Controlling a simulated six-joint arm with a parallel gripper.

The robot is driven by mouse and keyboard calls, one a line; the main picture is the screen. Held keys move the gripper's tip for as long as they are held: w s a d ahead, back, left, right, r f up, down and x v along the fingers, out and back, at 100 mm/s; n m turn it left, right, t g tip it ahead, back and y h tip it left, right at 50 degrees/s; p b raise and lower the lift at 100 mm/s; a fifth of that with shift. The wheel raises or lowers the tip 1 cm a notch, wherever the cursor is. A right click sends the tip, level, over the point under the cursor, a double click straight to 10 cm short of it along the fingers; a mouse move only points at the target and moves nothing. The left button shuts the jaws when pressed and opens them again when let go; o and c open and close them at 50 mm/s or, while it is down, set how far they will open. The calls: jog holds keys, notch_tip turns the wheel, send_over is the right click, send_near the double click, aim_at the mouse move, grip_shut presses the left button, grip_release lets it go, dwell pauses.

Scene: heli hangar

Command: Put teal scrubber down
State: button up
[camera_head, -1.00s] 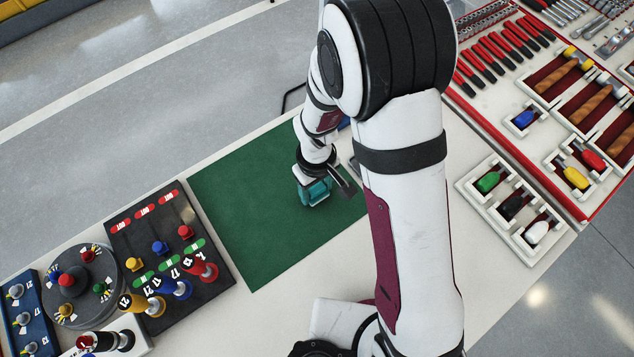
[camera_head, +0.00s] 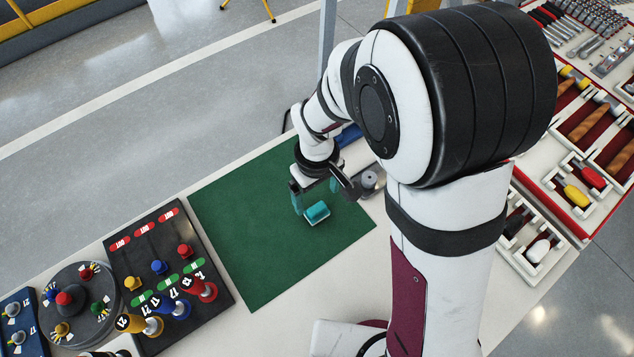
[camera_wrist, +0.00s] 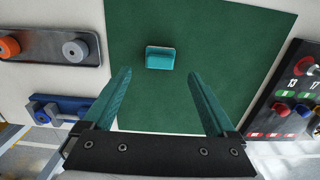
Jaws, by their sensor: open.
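The teal scrubber (camera_head: 317,212) lies on the green mat (camera_head: 250,220), near the mat's right part. It has a teal body and a pale base edge. In the wrist view the scrubber (camera_wrist: 160,58) rests flat on the mat, ahead of the fingertips and between their lines. My gripper (camera_head: 318,193) is open and empty, just behind and above the scrubber in the head view. In the wrist view its two teal fingers (camera_wrist: 162,75) are spread wide, with mat showing between them and the scrubber.
A dark panel (camera_head: 140,235) with coloured knobs stands left of the mat. A grey holder (camera_wrist: 45,45) with an orange and a grey knob and a blue clamp-like fixture (camera_wrist: 60,108) lie beside the mat. Tool trays (camera_head: 520,250) sit at the right. The mat around the scrubber is clear.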

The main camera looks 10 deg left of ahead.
aim_at(318, 208)
jog(key=s+d+r+m, duration=0.8)
jog(key=d+r, duration=0.1)
jog(key=r, duration=0.4)
jog(key=s+d+r+m+y, duration=0.1)
jog(key=s+d+m, duration=0.2)
jog(key=s+m, duration=0.3)
jog(key=shift+s+m+y, duration=0.3)
jog(key=shift+s+y, duration=0.1)
jog(key=shift+s, duration=0.45)
jog(key=shift+d, duration=0.1)
